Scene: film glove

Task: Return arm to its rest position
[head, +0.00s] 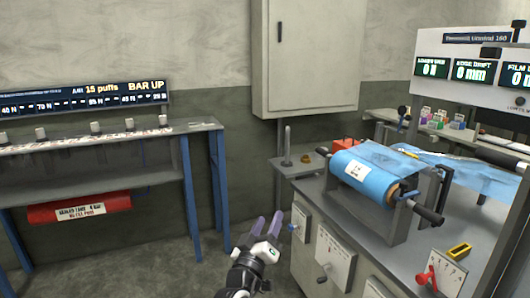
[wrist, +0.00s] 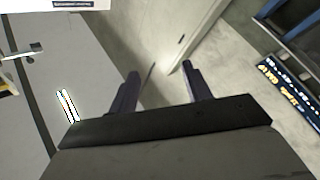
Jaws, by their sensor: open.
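My gripper (head: 265,231) is in the lower middle of the head view, low in the gap between the left workbench and the grey machine. Its two purple-grey fingers stand apart and point upward in that view. In the wrist view the fingers of my gripper (wrist: 160,78) are spread at the middle, with nothing between them but wall and cabinet behind. My gripper is empty and appears clear of the machine's front. Part of my arm is cut off by the bottom edge of the head view.
The grey machine (head: 345,215) with a blue film roll (head: 362,178) stands close at right, with levers on its front. A workbench (head: 60,185) with blue legs stands at left, a red tank (head: 80,207) under it. A wall cabinet (head: 325,60) hangs behind. Floor between is free.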

